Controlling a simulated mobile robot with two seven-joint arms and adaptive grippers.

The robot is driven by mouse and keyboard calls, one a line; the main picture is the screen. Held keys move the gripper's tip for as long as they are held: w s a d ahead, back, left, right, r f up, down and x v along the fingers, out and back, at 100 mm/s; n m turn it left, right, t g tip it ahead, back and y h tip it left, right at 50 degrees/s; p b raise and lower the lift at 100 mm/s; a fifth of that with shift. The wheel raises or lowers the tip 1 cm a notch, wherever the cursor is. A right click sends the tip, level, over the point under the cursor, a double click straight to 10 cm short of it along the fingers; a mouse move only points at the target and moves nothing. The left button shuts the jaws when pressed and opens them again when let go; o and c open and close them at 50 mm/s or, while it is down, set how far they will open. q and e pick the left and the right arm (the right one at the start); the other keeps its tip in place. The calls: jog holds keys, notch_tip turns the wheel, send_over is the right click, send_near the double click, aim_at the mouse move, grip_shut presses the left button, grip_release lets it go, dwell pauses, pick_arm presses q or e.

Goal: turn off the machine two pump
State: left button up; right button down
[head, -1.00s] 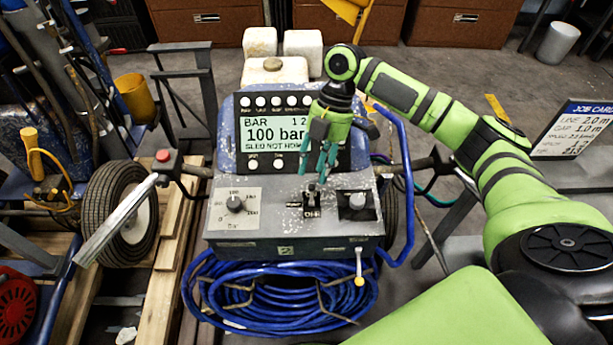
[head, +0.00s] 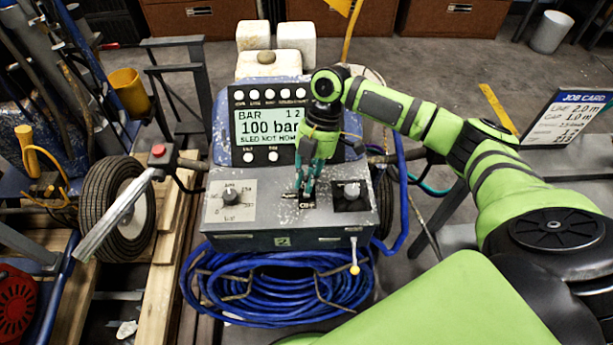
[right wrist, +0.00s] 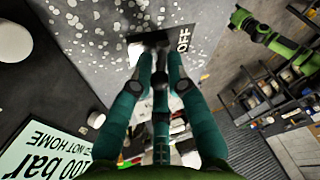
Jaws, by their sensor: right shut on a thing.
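The machine marked 2 (head: 283,241) stands in the middle of the head view with a grey sloping panel. A small toggle switch (right wrist: 153,39) sits on a dark plate with an OFF label (right wrist: 183,39) beside it. My right gripper (head: 305,190) points down at this switch from above. In the right wrist view its teal fingers (right wrist: 160,62) are closed around the toggle, which they partly hide. I cannot tell which way the toggle is tipped. The display (head: 265,130) reads 100 bar and SLED NOT HOME. My left gripper is not in view.
A metal handle with a red button (head: 158,150) juts out at left. Coiled blue hose (head: 270,300) hangs below the panel. A job card (head: 570,120) stands at right.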

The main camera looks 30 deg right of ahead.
jog(key=shift+r, duration=0.1)
jog(key=shift+s+a+r+t+p, duration=0.1)
jog(key=shift+s+r+t+p, duration=0.25)
jog(key=shift+p, duration=0.6)
jog(key=t+h+p, duration=0.1)
jog(key=p, duration=0.1)
jog(key=s+t+h+p, duration=0.1)
jog(key=t+p, duration=0.1)
jog(key=p, duration=0.1)
jog(key=shift+s+a+n+t, duration=0.15)
jog(key=shift+a+n+t, duration=0.1)
jog(key=shift+a+n, duration=0.1)
jog(key=shift+s+a+f+t+h+p, duration=0.1)
jog(key=shift+s+t+h+p, duration=0.15)
jog(key=shift+t+p, duration=0.25)
jog(key=shift+s+a+f+t+h+p, duration=0.1)
jog(key=shift+t+h+p, duration=0.15)
jog(key=shift+t+p, duration=0.25)
pick_arm(q)
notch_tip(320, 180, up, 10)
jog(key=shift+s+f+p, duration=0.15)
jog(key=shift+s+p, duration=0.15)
jog(key=shift+p, duration=0.1)
pick_arm(e)
jog(key=shift+s+a+f+n+t+h, duration=0.15)
jog(key=shift+t+h, duration=0.15)
jog(key=shift+t, duration=0.35)
jog(key=shift+s+f+n+t+h, duration=0.15)
jog(key=shift+t+h, duration=0.15)
jog(key=shift+t, duration=0.35)
